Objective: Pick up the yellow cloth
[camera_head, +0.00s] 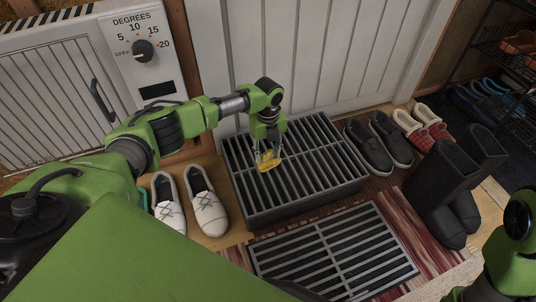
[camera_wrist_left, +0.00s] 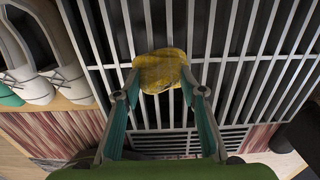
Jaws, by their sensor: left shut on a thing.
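The yellow cloth (camera_head: 268,161) is a small crumpled piece over the slatted grate by the door in the head view. My left gripper (camera_head: 266,154) points down at it and is shut on it. In the left wrist view the cloth (camera_wrist_left: 161,70) sits between the two fingertips of the left gripper (camera_wrist_left: 162,88). I cannot tell whether the cloth still touches the slats. Part of my right arm shows at the lower right of the head view, but its gripper is not seen.
The raised grate (camera_head: 330,157) stands before a white door (camera_head: 320,50). A second, lower grate (camera_head: 375,240) lies on a striped rug. White shoes (camera_head: 207,205) stand left, dark shoes (camera_head: 368,147) and tall black boots (camera_head: 440,195) right. A heater (camera_head: 60,85) stands at the left.

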